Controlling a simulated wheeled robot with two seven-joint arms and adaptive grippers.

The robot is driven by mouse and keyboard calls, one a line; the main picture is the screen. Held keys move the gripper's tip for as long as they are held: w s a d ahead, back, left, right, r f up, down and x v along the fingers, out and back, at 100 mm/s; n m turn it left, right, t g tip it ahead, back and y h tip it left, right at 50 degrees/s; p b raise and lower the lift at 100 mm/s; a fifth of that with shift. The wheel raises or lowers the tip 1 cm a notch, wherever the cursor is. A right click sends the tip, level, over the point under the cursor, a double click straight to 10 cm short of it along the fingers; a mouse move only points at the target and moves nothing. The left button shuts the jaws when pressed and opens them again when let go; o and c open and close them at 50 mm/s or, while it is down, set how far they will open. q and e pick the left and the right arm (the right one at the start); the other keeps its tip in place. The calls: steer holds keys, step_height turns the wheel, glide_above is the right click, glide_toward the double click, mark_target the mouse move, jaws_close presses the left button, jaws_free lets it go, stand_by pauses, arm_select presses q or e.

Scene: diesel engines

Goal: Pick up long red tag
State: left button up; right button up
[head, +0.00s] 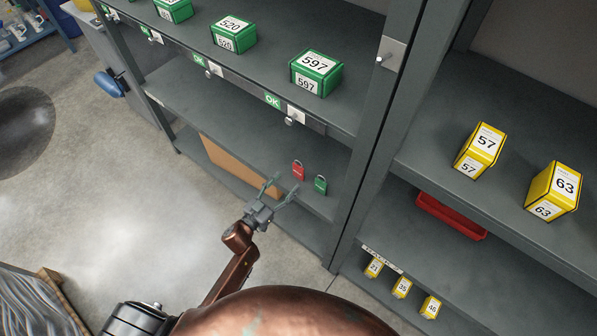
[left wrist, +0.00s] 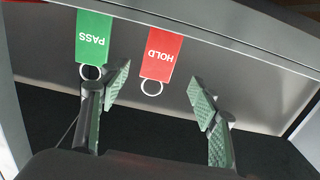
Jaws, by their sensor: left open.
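The red tag (head: 298,171) lies on a grey shelf in the head view. In the left wrist view the red tag (left wrist: 161,55) reads HOLD and has a white ring at its near end. A green tag (head: 320,184) lies beside it; in the left wrist view the green tag (left wrist: 94,38) reads PASS. My left gripper (head: 281,185) is open at the front of this shelf. In the left wrist view its fingers (left wrist: 160,92) are spread, with the red tag's ring between them. The fingers look empty. My right gripper is not in view.
Green boxes (head: 316,73) stand on the shelf above. Yellow boxes (head: 478,151) and a red tray (head: 451,215) are on the right-hand shelves. A shelf upright (head: 378,130) stands right of the tags. A brown panel (head: 238,165) is below their shelf.

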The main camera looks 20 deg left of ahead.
mark_target(298, 171)
arm_select(q)
steer(key=b+x, duration=0.1)
steer(key=x, duration=0.2)
steer(key=shift+w+d, duration=0.1)
steer(key=shift+d, duration=0.1)
steer(key=x, duration=0.2)
steer(key=b+x, duration=0.1)
steer(key=x, duration=0.1)
steer(key=shift+a+f, duration=0.1)
steer(key=shift+f, duration=0.15)
steer(key=shift+w+r+b, duration=0.1)
steer(key=shift+w+b, duration=0.2)
steer(key=shift+w, duration=0.05)
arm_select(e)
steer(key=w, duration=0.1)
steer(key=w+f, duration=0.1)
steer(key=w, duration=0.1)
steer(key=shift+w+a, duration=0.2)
arm_select(q)
steer(key=shift+c, duration=0.7)
steer(key=c, duration=1)
steer(key=shift+r, duration=0.15)
